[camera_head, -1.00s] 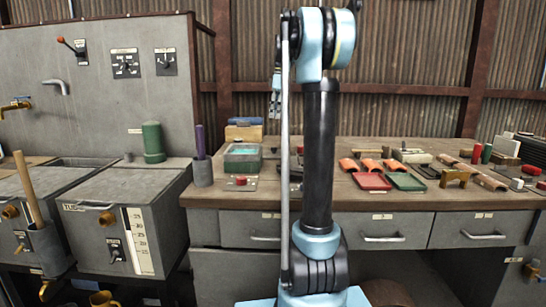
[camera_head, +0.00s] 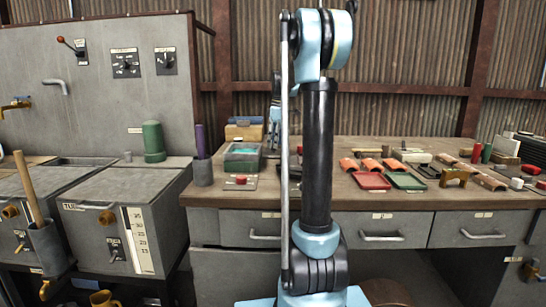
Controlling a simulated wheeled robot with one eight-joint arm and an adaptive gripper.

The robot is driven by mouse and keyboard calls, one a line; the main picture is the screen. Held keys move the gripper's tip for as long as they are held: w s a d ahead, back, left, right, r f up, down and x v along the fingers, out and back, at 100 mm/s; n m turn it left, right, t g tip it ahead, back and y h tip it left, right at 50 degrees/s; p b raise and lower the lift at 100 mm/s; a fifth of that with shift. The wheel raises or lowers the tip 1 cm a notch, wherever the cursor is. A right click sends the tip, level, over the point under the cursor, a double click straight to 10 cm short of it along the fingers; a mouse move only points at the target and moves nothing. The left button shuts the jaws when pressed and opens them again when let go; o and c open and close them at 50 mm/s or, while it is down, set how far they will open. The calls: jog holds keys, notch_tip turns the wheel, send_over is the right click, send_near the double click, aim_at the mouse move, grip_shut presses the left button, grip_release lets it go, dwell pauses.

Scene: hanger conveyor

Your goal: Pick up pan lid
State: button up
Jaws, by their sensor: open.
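I cannot make out a thing that is surely the pan lid. A grey flat-topped box (camera_head: 118,195) with a front handle stands at the left, and its top looks closed. My gripper (camera_head: 274,128) hangs behind my upright arm, in front of the back wall and above the workbench. It is small and partly hidden by my arm, open, with nothing seen in it. The strip of bench behind my arm is hidden.
The wooden workbench (camera_head: 330,191) holds a red tray (camera_head: 371,181), a green tray (camera_head: 407,181) and several small parts. A green cylinder (camera_head: 153,142) and a grey cup (camera_head: 203,172) stand left of my arm. A wooden handle (camera_head: 28,187) sticks up at far left.

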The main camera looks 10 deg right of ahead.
jog(key=shift+a+f, duration=0.1)
jog(key=shift+f, duration=0.7)
jog(key=shift+w, duration=0.1)
jog(key=c, duration=1.1)
jog(key=shift+r, duration=0.1)
